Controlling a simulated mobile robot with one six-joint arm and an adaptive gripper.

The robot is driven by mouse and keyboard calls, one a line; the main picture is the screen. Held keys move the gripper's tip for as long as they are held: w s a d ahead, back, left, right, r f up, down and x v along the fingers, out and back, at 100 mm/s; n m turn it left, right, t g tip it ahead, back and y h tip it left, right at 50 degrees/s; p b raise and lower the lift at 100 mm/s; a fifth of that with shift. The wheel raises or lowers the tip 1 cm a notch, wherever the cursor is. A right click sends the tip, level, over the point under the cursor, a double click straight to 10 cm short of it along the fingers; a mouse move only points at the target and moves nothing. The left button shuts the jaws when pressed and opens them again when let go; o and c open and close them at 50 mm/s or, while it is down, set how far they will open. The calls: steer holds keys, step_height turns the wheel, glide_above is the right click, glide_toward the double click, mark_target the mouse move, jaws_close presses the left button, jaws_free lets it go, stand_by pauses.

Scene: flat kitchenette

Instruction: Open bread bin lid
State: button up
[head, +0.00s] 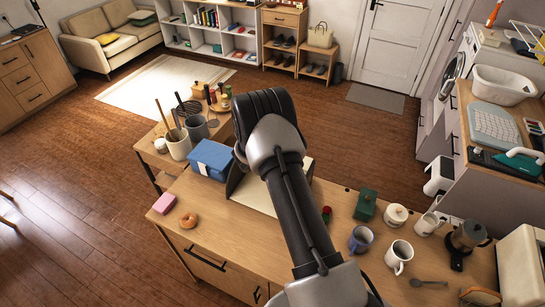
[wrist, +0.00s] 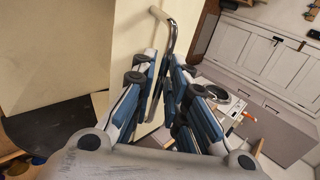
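The bread bin (head: 252,195) stands on the wooden counter, a cream body with a dark end piece. My arm covers most of it in the head view, so I cannot tell from there how far its lid stands open. In the wrist view, a cream panel (wrist: 128,38) carries a curved chrome bar handle (wrist: 169,35). My gripper (wrist: 166,68) has its blue-padded fingers close together on either side of this handle, and looks shut on it. In the head view the fingers are hidden behind my arm.
Right of my arm are a green canister (head: 365,205), a blue mug (head: 360,239) and a white mug (head: 399,256).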

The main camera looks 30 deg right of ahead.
steer(key=v, duration=1.2)
steer(key=shift+w+a, duration=0.1)
